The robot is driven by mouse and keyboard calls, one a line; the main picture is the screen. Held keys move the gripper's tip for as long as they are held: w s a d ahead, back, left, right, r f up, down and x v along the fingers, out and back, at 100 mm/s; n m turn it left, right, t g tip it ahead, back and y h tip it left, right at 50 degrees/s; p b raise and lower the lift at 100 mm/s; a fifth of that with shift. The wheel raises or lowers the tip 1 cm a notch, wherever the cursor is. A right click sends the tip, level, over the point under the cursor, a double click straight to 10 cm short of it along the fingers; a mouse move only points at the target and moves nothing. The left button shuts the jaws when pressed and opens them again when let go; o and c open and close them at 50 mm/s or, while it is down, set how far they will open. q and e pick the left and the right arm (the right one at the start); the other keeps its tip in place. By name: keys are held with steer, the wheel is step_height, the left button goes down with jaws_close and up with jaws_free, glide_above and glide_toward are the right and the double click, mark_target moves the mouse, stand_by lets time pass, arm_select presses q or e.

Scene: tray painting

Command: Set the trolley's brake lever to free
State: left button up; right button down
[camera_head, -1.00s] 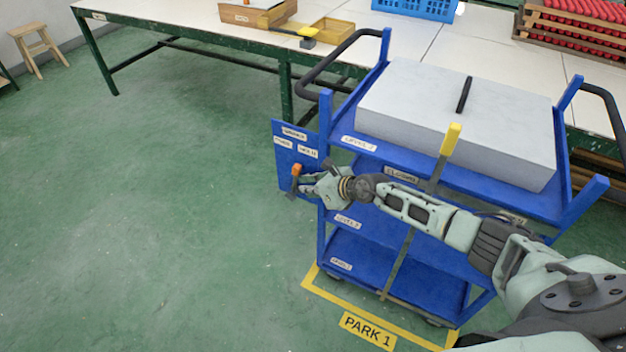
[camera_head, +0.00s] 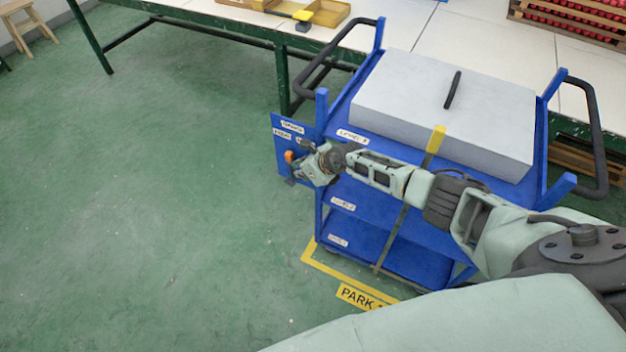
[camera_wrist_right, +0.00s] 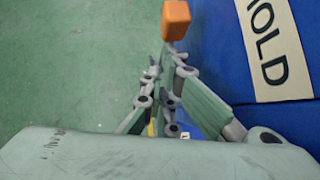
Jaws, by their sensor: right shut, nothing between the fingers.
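The blue brake panel (camera_head: 280,165) hangs at the left end of the blue trolley (camera_head: 365,240). Its left lower label seems to read FREE (camera_head: 282,134); the other is mostly hidden. The lever's orange knob (camera_head: 289,157) shows below the labels, nearer the left one. In the wrist view the knob (camera_wrist_right: 176,20) is just beyond my right fingertips, and a HOLD label (camera_wrist_right: 270,50) is at right. My right gripper (camera_head: 295,178) is shut and empty, close beside the knob; contact cannot be told. The lever's stem is hidden. My left gripper is not in view.
A grey slab (camera_head: 430,110) with a black handle lies on the trolley's top. A worktable (camera_head: 200,12) stands behind with boxes and a crate of red items (camera_head: 580,35). Yellow floor marking (camera_head: 325,262) borders the trolley. The green floor at left is clear.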

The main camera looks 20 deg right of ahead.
steer(key=shift+w+a+r+g+h+p, duration=0.4)
steer(key=shift+w+a+r+g+h, duration=0.15)
steer(key=shift+w+a+g+h, duration=0.25)
steer(key=shift+w+a+b, duration=0.15)
steer(key=shift+w+b, duration=0.3)
steer(key=shift+b, duration=0.05)
steer(key=shift+w+a+r+b, duration=0.1)
steer(key=shift+w+a+b, duration=0.25)
steer(key=shift+w+b, duration=0.15)
steer(key=shift+a+r, duration=0.15)
steer(key=shift+r, duration=0.05)
